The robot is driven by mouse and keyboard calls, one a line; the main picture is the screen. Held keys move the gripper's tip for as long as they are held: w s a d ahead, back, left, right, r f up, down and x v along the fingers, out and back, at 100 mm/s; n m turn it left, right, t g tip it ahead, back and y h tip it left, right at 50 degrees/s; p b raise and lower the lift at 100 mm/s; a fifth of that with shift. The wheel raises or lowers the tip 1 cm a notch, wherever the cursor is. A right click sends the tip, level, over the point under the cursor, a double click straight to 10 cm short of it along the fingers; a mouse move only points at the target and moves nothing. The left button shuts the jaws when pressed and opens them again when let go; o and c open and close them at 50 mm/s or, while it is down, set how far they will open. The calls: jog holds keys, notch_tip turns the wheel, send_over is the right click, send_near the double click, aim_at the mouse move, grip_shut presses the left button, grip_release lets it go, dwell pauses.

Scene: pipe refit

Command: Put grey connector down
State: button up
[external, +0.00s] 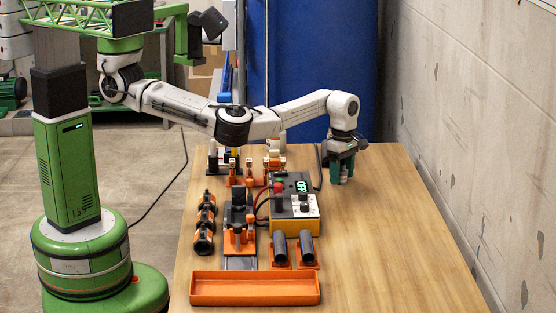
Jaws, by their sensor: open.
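My gripper (341,180) points down over the right part of the wooden table, to the right of the control box. Its green fingers are open, with their tips close to the table top. I cannot make out a separate grey connector between or under the fingers. Two dark grey cylindrical pieces rest in orange holders at the front: the left grey piece (280,246) and the right grey piece (307,245). I cannot tell whether either is the grey connector. My gripper is apart from both, behind and to the right of them.
The table (400,250) is clear on the right. An orange tray (255,299) lies at the front edge. A control box (297,205) with a green display stands mid-table. Black-and-orange fittings (205,220) line the left. An orange-and-black fixture (238,225) stands between. A wall (480,130) borders the right.

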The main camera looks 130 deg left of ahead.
aim_at(342, 164)
jog(key=shift+r, duration=0.15)
notch_tip(342, 164, up, 12)
jog(key=shift+p, duration=0.8)
